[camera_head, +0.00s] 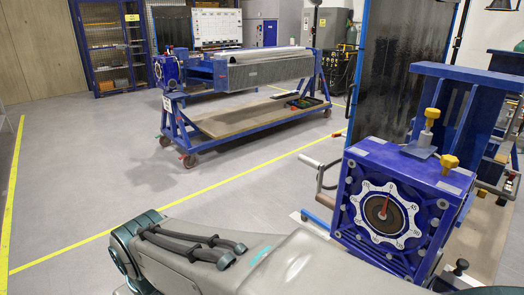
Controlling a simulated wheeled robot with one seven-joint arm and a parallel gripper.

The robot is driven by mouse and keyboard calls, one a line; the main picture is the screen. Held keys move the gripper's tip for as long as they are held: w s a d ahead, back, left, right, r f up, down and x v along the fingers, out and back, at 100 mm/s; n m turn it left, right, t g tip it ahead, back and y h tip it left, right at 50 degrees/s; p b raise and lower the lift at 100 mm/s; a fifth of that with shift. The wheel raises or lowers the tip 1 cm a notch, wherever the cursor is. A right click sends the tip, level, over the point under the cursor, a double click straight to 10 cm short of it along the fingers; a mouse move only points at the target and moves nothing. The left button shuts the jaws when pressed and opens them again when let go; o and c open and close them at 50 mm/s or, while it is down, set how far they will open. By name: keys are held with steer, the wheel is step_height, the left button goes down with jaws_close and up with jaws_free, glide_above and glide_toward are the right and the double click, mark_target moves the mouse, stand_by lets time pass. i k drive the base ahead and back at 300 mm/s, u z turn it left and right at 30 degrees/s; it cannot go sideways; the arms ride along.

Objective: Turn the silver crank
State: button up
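A silver crank (320,178) sticks out from the left side of a blue gearbox (405,172) at the right of the head view. Its bent bar and handle show beside the housing, and nothing is seen touching it. The gearbox's front carries a white toothed dial (358,210) with numbers and a red pointer (384,208) near its centre. Yellow knobs (432,113) stand on top of the housing. My gripper is not in view, so its place relative to the crank cannot be told.
A blue wheeled cart (195,146) with a long roller stands further back. Open grey floor (90,180) with a yellow line (190,193) lies to the left. A tall dark panel (398,65) stands behind the gearbox.

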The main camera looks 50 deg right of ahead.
mark_target(329, 202)
steer(key=z, duration=0.85)
steer(key=i, duration=1.1)
steer(key=z, duration=0.8)
